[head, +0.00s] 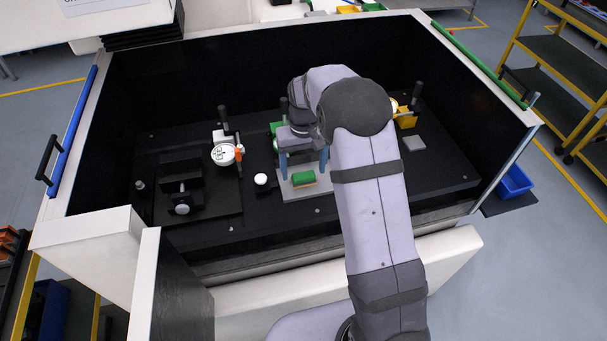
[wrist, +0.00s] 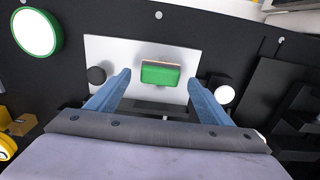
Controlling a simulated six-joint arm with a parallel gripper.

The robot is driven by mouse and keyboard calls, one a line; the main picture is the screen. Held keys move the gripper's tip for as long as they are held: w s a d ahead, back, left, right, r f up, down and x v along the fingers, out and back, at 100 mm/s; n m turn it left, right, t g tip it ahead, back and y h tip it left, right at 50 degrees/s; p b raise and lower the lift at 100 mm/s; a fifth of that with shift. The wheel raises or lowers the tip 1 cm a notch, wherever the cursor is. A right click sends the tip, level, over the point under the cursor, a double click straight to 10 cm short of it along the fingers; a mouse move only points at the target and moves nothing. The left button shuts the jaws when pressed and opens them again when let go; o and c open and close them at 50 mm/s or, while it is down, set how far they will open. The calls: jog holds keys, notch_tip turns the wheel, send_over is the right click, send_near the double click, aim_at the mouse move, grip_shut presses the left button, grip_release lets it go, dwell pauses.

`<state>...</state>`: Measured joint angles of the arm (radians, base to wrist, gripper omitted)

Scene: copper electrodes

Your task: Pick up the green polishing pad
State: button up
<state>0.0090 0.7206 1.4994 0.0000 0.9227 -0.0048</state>
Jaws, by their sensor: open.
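The green polishing pad (head: 303,178) is a small block with a green top and a pale tan edge. It lies on a light grey plate (head: 293,193) in the middle of the black work area. In the wrist view the pad (wrist: 160,75) sits on the plate (wrist: 120,52), ahead of and between the fingers. My gripper (head: 304,170) is open and empty, its two blue fingers apart. In the wrist view my gripper (wrist: 158,90) points towards the plate, with the pad apart from both fingers.
A white ball-like knob (head: 261,180) stands left of the plate. Further left are a white round dial (head: 223,154) and a black vise-like fixture (head: 182,185). A yellow holder (head: 405,118) and a small grey square (head: 413,143) lie to the right. Dark walls enclose the area.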

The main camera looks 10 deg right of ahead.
aim_at(303, 175)
jog(key=shift+f, duration=0.85)
jog(key=c, duration=1.2)
notch_tip(303, 175, up, 10)
jog(key=b, duration=0.3)
jog(key=o, duration=0.5)
jog(key=shift+c, duration=1.6)
